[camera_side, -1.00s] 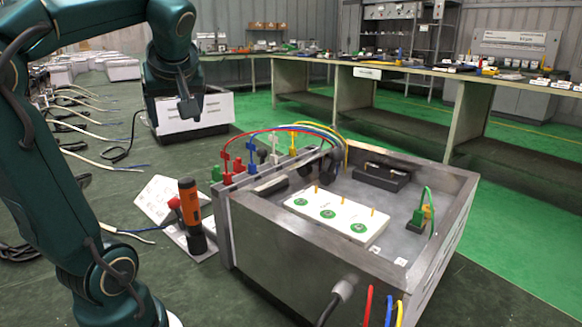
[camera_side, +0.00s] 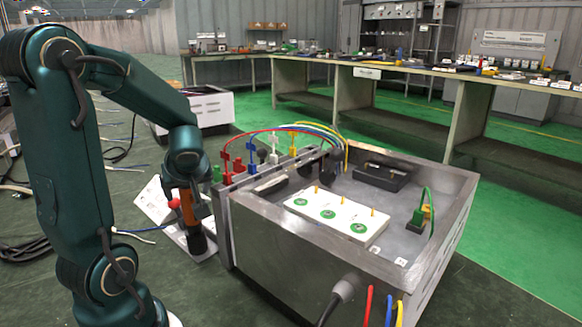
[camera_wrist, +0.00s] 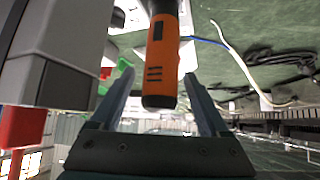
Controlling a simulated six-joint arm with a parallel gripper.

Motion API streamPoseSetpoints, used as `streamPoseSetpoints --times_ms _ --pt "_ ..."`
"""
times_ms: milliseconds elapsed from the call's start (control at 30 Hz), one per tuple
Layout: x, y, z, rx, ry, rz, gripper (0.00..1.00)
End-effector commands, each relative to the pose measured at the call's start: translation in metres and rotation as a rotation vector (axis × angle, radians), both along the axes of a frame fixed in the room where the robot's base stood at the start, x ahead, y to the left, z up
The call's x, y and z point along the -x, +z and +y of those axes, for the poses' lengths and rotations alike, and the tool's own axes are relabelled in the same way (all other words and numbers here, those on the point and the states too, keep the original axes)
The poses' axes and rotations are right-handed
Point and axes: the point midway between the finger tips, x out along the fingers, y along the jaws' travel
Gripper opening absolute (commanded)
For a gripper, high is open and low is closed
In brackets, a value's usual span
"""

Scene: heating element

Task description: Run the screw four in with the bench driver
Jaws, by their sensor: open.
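The orange and black bench driver (camera_side: 188,212) stands upright on a light plate beside the metal box. My gripper (camera_side: 184,190) is over its top in the side view. In the wrist view the orange driver handle (camera_wrist: 162,72) lies between the two separated fingers of my gripper (camera_wrist: 159,78), with gaps on both sides. The white board (camera_side: 335,217) inside the box carries green round marks and several gold pins (camera_side: 373,211). I cannot tell which of these, if any, is screw four.
The metal box (camera_side: 300,255) has an open top. Red, blue and yellow cables arch over its left end from coloured plugs (camera_side: 238,163). A black block (camera_side: 382,176) lies inside. A white sheet (camera_side: 152,208) lies left of the driver.

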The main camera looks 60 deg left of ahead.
Motion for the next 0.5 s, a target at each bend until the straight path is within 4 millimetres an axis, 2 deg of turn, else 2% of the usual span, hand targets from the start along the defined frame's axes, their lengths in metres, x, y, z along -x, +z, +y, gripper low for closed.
streamPoseSetpoints --times_ms 200,500 --pt "-0.0017 -0.0115 0.0110 0.002 0.000 0.000 0.79" --pt "-0.0022 -0.0132 0.0130 0.001 -0.001 -0.002 0.79"
